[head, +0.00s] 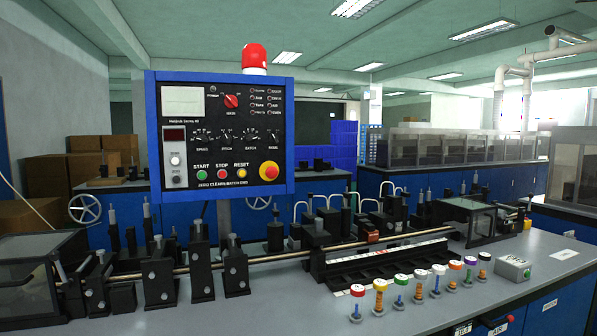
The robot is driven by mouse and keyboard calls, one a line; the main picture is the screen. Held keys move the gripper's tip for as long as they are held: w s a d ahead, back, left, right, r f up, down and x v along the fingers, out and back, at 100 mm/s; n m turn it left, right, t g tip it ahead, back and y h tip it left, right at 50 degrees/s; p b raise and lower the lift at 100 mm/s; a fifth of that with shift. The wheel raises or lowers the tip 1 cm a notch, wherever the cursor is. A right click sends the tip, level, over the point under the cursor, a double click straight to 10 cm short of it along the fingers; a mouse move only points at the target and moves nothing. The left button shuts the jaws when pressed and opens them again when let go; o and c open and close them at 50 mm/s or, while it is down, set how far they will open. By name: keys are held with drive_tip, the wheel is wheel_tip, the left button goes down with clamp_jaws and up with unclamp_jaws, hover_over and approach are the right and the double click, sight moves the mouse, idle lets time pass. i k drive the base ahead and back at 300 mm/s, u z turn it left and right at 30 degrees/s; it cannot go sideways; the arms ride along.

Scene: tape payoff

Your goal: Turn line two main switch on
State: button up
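A blue-framed black control panel (221,135) stands upright at the centre left. Near its top is a red rotary switch (231,101), its handle tilted; the lettering around it is too small to read surely. Below are a row of small black dials (225,135), a green start button (202,175), a red stop button (222,174), a yellow reset button (242,173) and a large red button on a yellow base (269,171). I cannot tell which line this panel belongs to. My gripper is not in view.
A grey bench (430,300) with black machine parts and a long rod (290,257) runs below the panel. Several coloured-top plungers (399,291) and a grey box (513,268) stand at its front right. A red beacon (254,58) tops the panel. Cardboard boxes (30,215) are at left.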

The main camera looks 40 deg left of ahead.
sight(230, 101)
drive_tip(key=u, duration=0.9)
drive_tip(key=i, duration=0.85)
drive_tip(key=u, duration=0.95)
